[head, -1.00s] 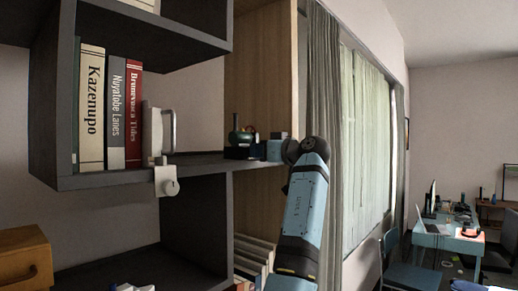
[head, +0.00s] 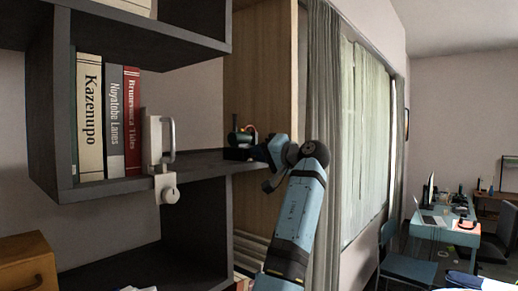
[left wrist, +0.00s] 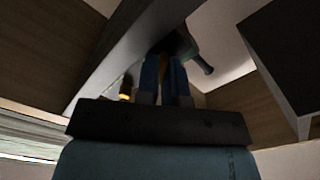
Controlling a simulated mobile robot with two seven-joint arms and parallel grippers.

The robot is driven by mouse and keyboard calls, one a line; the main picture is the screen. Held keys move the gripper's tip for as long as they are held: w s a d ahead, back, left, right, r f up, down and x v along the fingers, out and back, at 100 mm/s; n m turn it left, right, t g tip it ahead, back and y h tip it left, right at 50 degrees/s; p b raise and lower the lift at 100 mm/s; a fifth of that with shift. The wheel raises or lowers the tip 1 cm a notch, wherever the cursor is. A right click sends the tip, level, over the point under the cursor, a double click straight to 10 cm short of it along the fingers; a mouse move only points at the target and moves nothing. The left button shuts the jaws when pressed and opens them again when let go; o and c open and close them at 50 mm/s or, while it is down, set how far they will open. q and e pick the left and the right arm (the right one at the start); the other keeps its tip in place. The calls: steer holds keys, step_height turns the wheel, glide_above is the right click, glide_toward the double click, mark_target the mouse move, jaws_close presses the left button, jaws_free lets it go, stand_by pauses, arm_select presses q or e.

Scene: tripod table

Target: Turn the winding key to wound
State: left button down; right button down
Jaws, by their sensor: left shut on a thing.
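A small dark device with a rounded greenish body (head: 243,138) sits at the right end of the dark shelf, partly hidden by my gripper. My left gripper (head: 262,153) reaches it from the right, at the shelf's end. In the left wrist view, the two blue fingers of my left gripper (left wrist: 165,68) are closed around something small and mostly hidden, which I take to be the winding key. A dark body (left wrist: 178,44) with a stubby cylinder stands just beyond the fingertips. The wound mark cannot be made out. My right gripper is out of view.
Books (head: 110,115) and a pale bookend-like piece with a metal handle (head: 159,137) stand on the shelf (head: 195,163) to the left. A wooden panel (head: 262,75) rises behind the device.

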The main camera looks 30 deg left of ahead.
arm_select(q)
steer(key=m+p, duration=0.3)
steer(key=m, duration=0.3)
steer(key=shift+m, duration=0.4)
steer(key=shift+f, duration=0.1)
stand_by(0.3)
steer(key=c, duration=1.5)
jaws_free()
